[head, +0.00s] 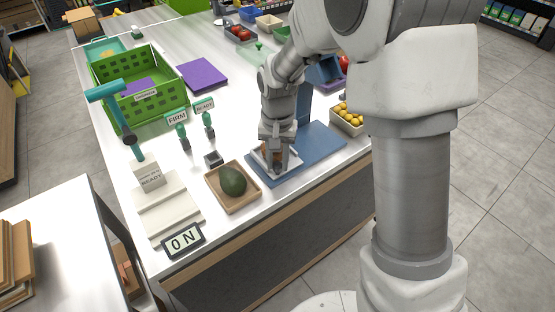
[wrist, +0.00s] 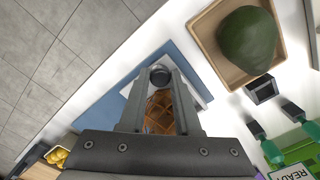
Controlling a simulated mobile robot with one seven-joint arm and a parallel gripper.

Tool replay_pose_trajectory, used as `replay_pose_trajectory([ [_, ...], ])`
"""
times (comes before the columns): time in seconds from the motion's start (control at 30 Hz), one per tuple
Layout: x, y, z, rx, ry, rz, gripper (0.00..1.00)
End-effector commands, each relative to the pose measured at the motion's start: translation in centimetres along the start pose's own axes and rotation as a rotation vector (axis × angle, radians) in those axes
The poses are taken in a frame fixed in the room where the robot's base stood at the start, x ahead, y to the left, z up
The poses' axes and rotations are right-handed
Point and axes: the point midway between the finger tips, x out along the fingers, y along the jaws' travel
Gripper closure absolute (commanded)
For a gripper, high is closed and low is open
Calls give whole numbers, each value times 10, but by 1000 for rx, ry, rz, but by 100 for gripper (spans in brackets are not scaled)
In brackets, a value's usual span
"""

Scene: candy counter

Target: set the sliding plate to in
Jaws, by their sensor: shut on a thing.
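The sliding plate (head: 257,157) is a small pale plate at the front left of a blue base (head: 318,147). In the wrist view a pale edge of it (wrist: 203,97) shows beside my fingers. A brown, waffle-patterned thing (wrist: 160,112) lies on it, seen between my fingers. My gripper (head: 277,171) points down over the plate's front part. In the wrist view my fingertips (wrist: 160,73) are closed on a dark round knob (wrist: 159,77). My fingers hide much of the plate, and how the knob joins it is unclear.
A wooden tray (head: 211,178) with an avocado (head: 233,180) stands close left of the blue base. A blue upright (head: 304,105) rises behind the plate. A box of yellow fruit (head: 348,118) stands to the right. Small green-handled stamps (head: 183,136) stand behind the tray.

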Motion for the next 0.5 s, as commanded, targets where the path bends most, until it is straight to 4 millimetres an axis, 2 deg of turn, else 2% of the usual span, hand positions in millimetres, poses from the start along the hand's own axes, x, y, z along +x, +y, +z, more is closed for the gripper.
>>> replay_pose_trajectory([
  [0.17, -1, 13, -13, 5, 1, 0, 100],
  [0.5, -2, 56, -57, 5, 2, -1, 100],
])
